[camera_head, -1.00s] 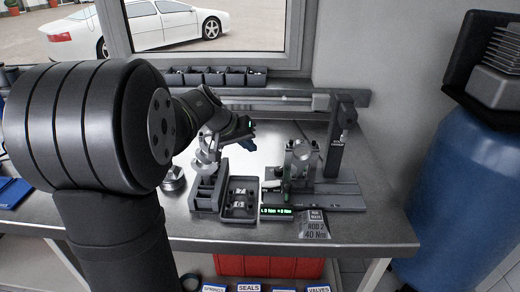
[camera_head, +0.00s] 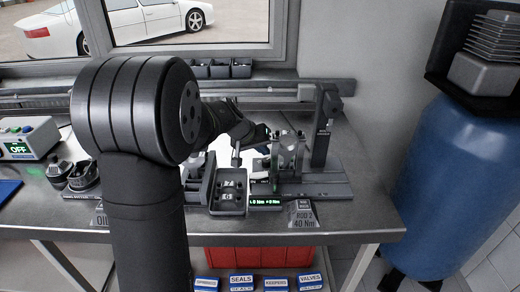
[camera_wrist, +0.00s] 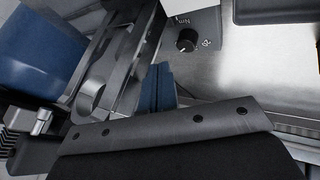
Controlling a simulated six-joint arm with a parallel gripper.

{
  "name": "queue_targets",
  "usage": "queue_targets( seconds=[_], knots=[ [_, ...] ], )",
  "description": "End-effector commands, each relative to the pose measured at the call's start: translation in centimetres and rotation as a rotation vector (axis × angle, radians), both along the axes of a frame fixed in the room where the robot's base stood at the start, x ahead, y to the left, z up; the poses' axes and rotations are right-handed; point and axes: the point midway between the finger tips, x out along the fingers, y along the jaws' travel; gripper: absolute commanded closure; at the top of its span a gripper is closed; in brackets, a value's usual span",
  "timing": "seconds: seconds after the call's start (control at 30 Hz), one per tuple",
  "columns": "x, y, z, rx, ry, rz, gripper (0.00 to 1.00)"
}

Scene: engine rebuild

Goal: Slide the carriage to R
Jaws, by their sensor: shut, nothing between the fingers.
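A dark upright post (camera_head: 323,128) stands at the right end of a long rail (camera_head: 235,94) along the back of the bench; I take it to be the carriage, but no R mark is readable. My gripper (camera_head: 263,143) is to the left of the post, close to a metal fixture (camera_head: 289,150), and my arm hides part of it. In the wrist view its blue fingertips (camera_wrist: 163,85) are shut and empty. They point toward a grey metal frame (camera_wrist: 92,92) with round openings; I cannot tell whether they touch it.
A dark parts tray (camera_head: 228,205) and a slotted base plate (camera_head: 315,186) lie in front. A black knob marked Nm (camera_wrist: 187,40) shows in the wrist view. A blue barrel (camera_head: 460,175) stands at the right. Small bins (camera_head: 220,70) line the back.

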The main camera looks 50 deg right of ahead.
Motion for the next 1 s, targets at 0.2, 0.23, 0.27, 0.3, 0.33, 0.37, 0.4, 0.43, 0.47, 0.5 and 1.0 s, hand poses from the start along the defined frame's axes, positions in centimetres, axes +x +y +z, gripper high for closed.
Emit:
queue_targets(
  seconds=[0.2,0.23,0.27,0.3,0.33,0.37,0.4,0.43,0.47,0.5,1.0],
  knots=[
    [-0.5,-0.5,0.0,0.0,0.0,-0.002,1.0],
    [-0.8,-0.8,0.0,0.0,-0.001,-0.003,1.0],
    [-1.2,-1.2,0.0,0.0,-0.001,-0.004,1.0],
    [-1.8,-1.8,0.0,-0.001,-0.001,-0.004,1.0],
    [-2.3,-2.3,0.0,0.0,-0.001,-0.006,1.0],
    [-2.8,-2.8,0.0,0.001,0.0,-0.006,1.0],
    [-3.5,-3.4,0.0,0.0,-0.001,-0.006,1.0],
    [-3.9,-3.9,0.0,0.0,-0.001,-0.006,1.0],
    [-4.4,-4.4,0.0,0.0,-0.001,-0.006,1.0],
    [-4.9,-4.9,0.0,0.0,0.0,-0.004,1.0],
    [-6.1,-6.1,0.0,0.0,0.0,0.0,1.0]
  ],
)
